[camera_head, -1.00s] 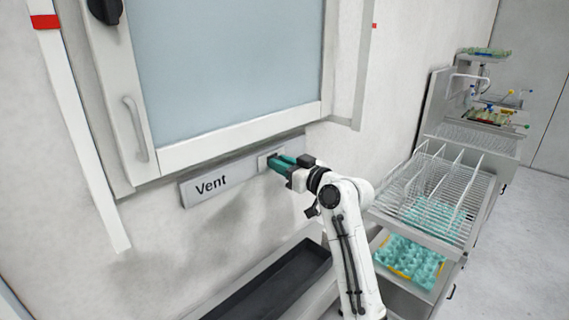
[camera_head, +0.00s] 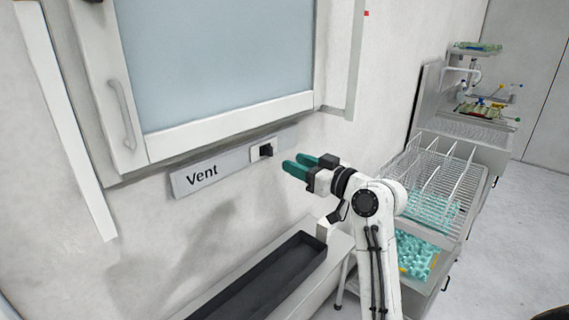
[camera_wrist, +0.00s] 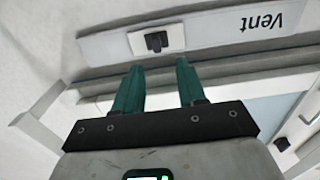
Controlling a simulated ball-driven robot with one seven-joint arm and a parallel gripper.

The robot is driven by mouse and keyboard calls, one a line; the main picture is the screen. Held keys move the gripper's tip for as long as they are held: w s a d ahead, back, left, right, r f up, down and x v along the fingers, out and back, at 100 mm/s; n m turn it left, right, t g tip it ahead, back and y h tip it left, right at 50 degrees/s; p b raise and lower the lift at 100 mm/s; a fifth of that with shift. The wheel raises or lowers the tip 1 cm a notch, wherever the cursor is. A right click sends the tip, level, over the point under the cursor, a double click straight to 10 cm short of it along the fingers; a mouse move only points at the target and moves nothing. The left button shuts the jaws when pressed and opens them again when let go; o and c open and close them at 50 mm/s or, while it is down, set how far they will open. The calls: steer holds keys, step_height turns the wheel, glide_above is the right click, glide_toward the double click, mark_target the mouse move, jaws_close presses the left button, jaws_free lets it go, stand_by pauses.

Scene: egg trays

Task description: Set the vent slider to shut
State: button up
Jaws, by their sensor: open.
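The vent slider (camera_head: 266,151) is a small black knob on a white plate, set in the grey strip (camera_head: 230,167) marked "Vent" below the cabinet. In the head view the knob is to the right of the lettering. In the wrist view the strip appears upside down, with the slider (camera_wrist: 156,41) beyond the fingertips. My gripper (camera_head: 292,167) has green fingers, is open and empty, and is a little to the right of the knob, apart from it. It also shows in the wrist view (camera_wrist: 160,74).
A glass-fronted cabinet (camera_head: 130,155) with a handle hangs above the strip. A dark trough (camera_head: 262,283) lies below. A wire rack (camera_head: 425,165) and teal egg trays (camera_head: 415,252) stand to the right. The wall beneath the strip is clear.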

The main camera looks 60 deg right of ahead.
steer(key=shift+v, duration=1.3)
